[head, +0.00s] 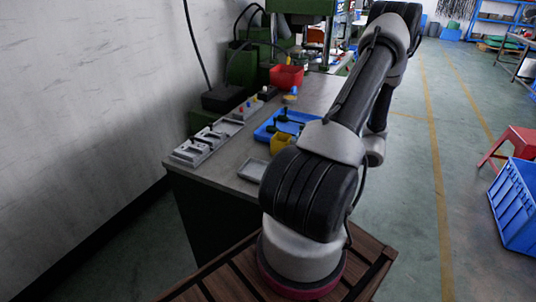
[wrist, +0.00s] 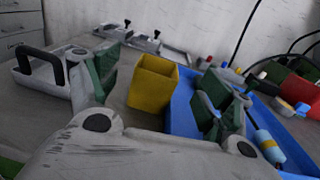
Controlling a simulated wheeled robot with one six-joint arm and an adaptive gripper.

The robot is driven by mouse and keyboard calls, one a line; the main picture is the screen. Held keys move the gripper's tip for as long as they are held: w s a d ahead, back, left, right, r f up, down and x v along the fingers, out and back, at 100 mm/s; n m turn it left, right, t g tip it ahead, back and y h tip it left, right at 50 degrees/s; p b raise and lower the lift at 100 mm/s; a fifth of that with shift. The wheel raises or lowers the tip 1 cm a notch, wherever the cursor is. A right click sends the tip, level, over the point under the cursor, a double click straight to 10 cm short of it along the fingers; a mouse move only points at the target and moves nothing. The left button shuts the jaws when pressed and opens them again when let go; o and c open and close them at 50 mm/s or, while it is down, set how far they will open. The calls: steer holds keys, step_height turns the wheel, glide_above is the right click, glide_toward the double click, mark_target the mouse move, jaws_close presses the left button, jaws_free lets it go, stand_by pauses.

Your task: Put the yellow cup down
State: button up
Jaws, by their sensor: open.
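The yellow cup (wrist: 152,84) stands upright on the grey table (wrist: 116,99), beside the near left edge of the blue tray (wrist: 181,109). Its open top faces up. In the head view the cup (head: 281,144) is partly hidden behind my arm. My gripper (wrist: 158,92) is open, with one green-padded finger on the left of the cup and one on the right in the wrist view. I see a gap between the cup and the left finger.
A red bin (head: 286,77) and small coloured parts stand behind the blue tray. Grey mould plates (head: 200,146) lie along the wall side. A small grey tray (head: 252,171) lies at the near table edge. A black-handled grey piece (wrist: 42,68) is at left.

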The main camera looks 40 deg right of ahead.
mark_target(281, 137)
steer(key=shift+s+d+f+m+t+h, duration=0.25)
steer(key=shift+f+m+t+h, duration=0.15)
steer(key=shift+f+m, duration=0.1)
steer(key=shift+w+a+f, duration=0.1)
steer(key=shift+w+f, duration=0.05)
steer(key=x, duration=0.7)
steer(key=shift+w+a, duration=0.1)
steer(key=shift+a, duration=0.15)
steer(key=c, duration=1.1)
steer(key=shift+o, duration=0.2)
